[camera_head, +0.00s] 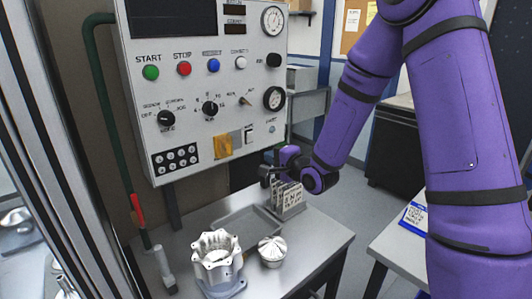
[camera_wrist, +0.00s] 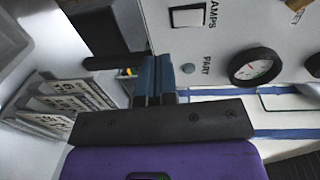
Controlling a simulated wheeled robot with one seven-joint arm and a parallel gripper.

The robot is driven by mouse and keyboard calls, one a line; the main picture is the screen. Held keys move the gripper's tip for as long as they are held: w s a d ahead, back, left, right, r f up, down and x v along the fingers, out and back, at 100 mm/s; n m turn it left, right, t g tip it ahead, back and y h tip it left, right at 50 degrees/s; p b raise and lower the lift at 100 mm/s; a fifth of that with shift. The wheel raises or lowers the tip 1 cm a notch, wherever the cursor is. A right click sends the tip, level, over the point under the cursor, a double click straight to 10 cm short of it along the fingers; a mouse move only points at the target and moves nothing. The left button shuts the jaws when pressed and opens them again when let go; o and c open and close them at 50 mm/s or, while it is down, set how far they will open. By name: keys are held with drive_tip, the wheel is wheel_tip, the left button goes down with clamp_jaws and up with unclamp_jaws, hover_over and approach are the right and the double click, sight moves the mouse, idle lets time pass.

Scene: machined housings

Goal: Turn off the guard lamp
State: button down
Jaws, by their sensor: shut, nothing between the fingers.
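The grey control panel (camera_head: 200,115) stands over the bench in the head view. A white rocker switch in a dark frame (camera_head: 249,133) sits low on its right side, beside a yellow handle. In the wrist view this switch (camera_wrist: 188,17) has a cut-off label reading "AMPS"; its position is unclear. No label reading guard lamp is legible. My gripper (camera_head: 267,172) is below the panel's lower right corner, above the bench. In the wrist view its fingertips (camera_wrist: 153,68) are together and empty, apart from the switch.
The yellow handle (camera_head: 223,146), a small round part marked "PART" (camera_wrist: 188,68) and a gauge (camera_wrist: 255,67) are near the switch. A rack of labelled plates (camera_head: 292,203) stands just under my gripper. A machined housing (camera_head: 217,262) and a domed part (camera_head: 271,250) are on the bench.

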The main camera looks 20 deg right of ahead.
drive_tip(key=v, duration=0.3)
drive_tip(key=f+v, duration=0.1)
drive_tip(key=v, duration=0.1)
drive_tip(key=shift+s+d+f, duration=0.15)
drive_tip(key=shift+s, duration=0.25)
drive_tip(key=s+d+r+n+g+h, duration=0.5)
drive_tip(key=s+r+n+h, duration=0.15)
drive_tip(key=s+r, duration=0.35)
drive_tip(key=s+r+n+g, duration=0.2)
drive_tip(key=s+r+n, duration=0.1)
drive_tip(key=s, duration=0.7)
drive_tip(key=s+r+n+g, duration=0.3)
drive_tip(key=s+r+n, duration=0.1)
drive_tip(key=s, duration=0.6)
drive_tip(key=shift+s+r, duration=0.4)
